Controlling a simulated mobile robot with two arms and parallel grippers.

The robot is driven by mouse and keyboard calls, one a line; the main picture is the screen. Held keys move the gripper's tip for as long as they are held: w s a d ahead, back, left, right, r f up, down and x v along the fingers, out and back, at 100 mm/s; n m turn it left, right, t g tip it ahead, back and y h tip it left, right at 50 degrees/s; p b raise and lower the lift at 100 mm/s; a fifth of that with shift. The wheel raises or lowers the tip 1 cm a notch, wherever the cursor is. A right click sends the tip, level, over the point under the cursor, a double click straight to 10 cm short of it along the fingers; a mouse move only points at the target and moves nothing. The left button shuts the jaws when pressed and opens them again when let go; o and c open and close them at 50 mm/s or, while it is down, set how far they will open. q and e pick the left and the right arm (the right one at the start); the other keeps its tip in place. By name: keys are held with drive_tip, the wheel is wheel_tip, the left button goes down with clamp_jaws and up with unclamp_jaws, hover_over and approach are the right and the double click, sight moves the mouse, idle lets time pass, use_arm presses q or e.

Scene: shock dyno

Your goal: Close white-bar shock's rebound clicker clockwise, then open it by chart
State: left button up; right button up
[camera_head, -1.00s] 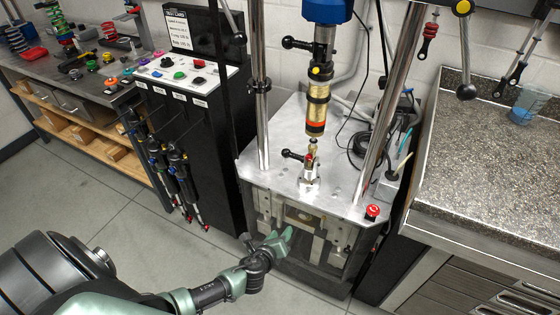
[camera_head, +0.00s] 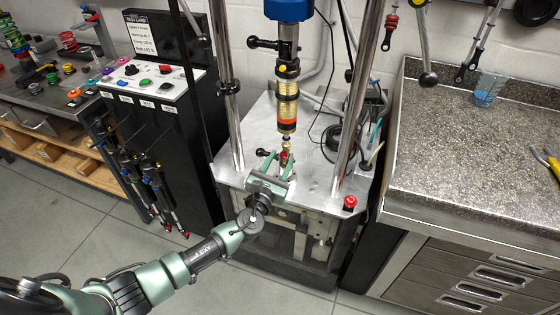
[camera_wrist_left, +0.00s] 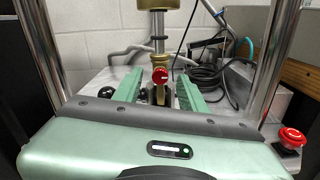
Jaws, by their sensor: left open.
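A gold-bodied shock (camera_head: 287,100) hangs upright in the dyno between two steel posts, with an orange band near its lower end. At its lower end, a small red clicker knob with a white bar (camera_wrist_left: 160,76) faces me in the left wrist view. My left gripper (camera_head: 281,158) is open, its green fingers pointing at the lower mount. In the left wrist view the fingers (camera_wrist_left: 160,87) stand on either side of the red knob, apart from it. The chart board (camera_head: 140,32) stands on the black cabinet at the left; its small text is hard to read. My right gripper is not in view.
A red stop button (camera_head: 349,202) sits on the dyno table's front right corner. A black-knobbed clamp handle (camera_head: 263,153) is left of the lower mount. Cables (camera_head: 340,140) lie behind. A speckled counter (camera_head: 470,150) is at right.

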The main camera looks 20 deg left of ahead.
use_arm(q)
drive_tip(key=shift+w, duration=0.1)
clamp_jaws()
drive_tip(key=shift+n, duration=0.3)
